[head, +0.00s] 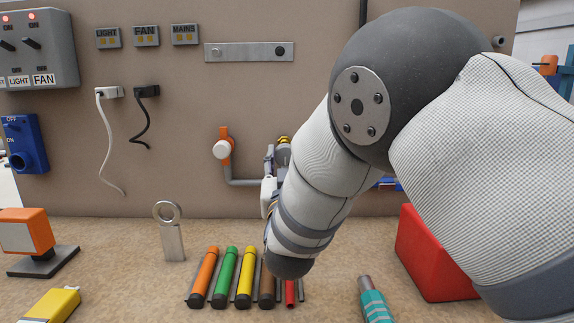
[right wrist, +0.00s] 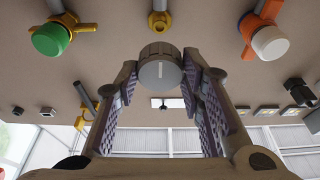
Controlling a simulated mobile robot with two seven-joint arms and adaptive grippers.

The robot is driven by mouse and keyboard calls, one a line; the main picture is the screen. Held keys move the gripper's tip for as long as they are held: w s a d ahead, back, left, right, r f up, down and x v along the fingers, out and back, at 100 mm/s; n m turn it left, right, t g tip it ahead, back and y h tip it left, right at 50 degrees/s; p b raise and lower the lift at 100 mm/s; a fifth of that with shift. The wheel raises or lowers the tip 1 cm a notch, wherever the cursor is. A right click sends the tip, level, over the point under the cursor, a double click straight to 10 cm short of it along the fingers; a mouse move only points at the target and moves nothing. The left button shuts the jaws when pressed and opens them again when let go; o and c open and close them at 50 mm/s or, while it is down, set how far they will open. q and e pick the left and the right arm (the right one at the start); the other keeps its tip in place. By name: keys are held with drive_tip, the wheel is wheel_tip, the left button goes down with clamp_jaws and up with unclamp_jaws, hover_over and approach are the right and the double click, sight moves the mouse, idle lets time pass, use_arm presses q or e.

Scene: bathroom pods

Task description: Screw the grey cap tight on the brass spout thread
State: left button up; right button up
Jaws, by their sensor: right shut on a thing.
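The grey cap (right wrist: 160,70) is a ribbed cylinder with a pale line on its face. My right gripper (right wrist: 162,78) is shut on it, with one patterned finger pad on each side. The brass spout (right wrist: 159,22) sticks out from the wall just above the cap in the right wrist view. A narrow gap shows between the cap and the spout's end, so they look apart. In the head view my right gripper (head: 268,185) is mostly hidden behind my arm, near the wall. My left gripper is out of view.
Wall switches are left.

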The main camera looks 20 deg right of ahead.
sight(285, 153)
drive_tip(key=shift+s, duration=0.1)
drive_tip(key=w, duration=0.1)
drive_tip(key=w+b, duration=0.1)
drive_tip(key=w, duration=0.1)
drive_tip(key=w+d, duration=0.1)
drive_tip(key=shift+w+d+f, duration=0.1)
drive_tip(key=shift+w+f, duration=0.2)
drive_tip(key=shift+f, duration=0.1)
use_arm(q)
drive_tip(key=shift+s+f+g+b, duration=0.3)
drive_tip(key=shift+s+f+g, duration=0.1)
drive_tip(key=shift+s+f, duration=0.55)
use_arm(e)
drive_tip(key=shift+w+d+r, duration=0.2)
drive_tip(key=shift+w+r, duration=0.15)
drive_tip(key=shift+w, duration=0.2)
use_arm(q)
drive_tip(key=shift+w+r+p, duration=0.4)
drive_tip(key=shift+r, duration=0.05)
use_arm(e)
drive_tip(key=shift+r, duration=0.1)
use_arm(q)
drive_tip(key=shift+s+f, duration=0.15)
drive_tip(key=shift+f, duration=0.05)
use_arm(e)
drive_tip(key=shift+w+f, duration=0.2)
drive_tip(key=shift+w, duration=0.05)
